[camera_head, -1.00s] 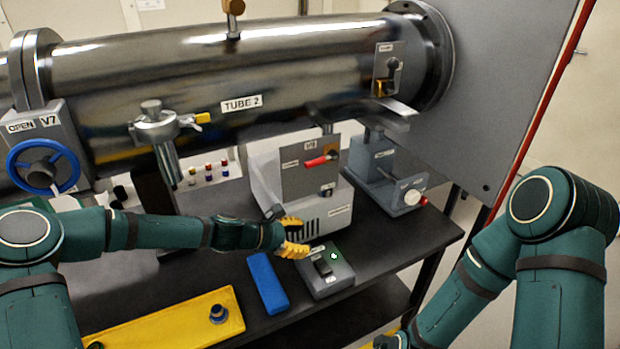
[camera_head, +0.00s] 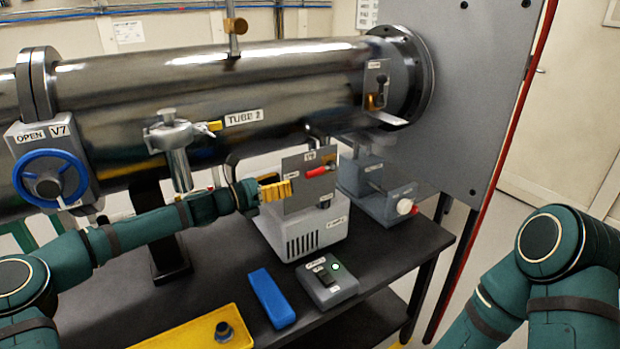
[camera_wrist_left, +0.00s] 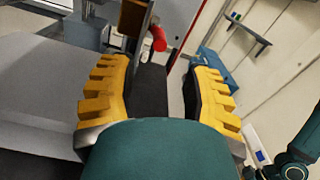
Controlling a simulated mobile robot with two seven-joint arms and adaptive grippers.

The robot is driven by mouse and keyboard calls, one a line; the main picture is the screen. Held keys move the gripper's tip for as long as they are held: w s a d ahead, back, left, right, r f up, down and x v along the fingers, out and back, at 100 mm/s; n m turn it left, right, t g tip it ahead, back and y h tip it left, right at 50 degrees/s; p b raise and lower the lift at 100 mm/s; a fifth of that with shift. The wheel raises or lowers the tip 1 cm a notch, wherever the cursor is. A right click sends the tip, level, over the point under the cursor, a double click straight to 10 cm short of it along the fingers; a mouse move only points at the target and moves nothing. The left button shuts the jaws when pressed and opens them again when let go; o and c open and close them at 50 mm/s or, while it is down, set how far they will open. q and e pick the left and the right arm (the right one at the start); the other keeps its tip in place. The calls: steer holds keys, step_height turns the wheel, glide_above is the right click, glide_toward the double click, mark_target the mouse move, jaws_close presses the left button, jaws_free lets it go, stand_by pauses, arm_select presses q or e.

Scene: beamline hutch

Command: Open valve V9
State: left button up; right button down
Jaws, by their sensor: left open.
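Valve V9 is a grey panel (camera_head: 296,195) on a light grey pump-like box, with a small label above a red lever handle (camera_head: 318,171). The red handle lies roughly level, its right end slightly raised, beside the panel's right half. My left gripper (camera_head: 284,190) is at the panel's left edge, its yellow fingers pointing right, apart from the red handle. In the left wrist view its two yellow fingers (camera_wrist_left: 163,90) are spread with nothing between them. A red cylindrical end (camera_wrist_left: 158,38) shows ahead, beside a panel edge. My right gripper is out of view.
The light grey box (camera_head: 310,238) stands on the black table (camera_head: 385,250). A switch box (camera_head: 328,283) with a green light, a blue block (camera_head: 271,298) and a yellow tray (camera_head: 190,335) lie in front. The steel tube (camera_head: 270,85) runs behind; blue handwheel V7 (camera_head: 47,188) is at left.

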mark_target(310, 172)
arm_select(q)
steer(key=b+x, duration=0.1)
steer(key=x, duration=0.7)
steer(key=shift+w+d, duration=0.2)
steer(key=shift+d, duration=0.05)
jaws_close()
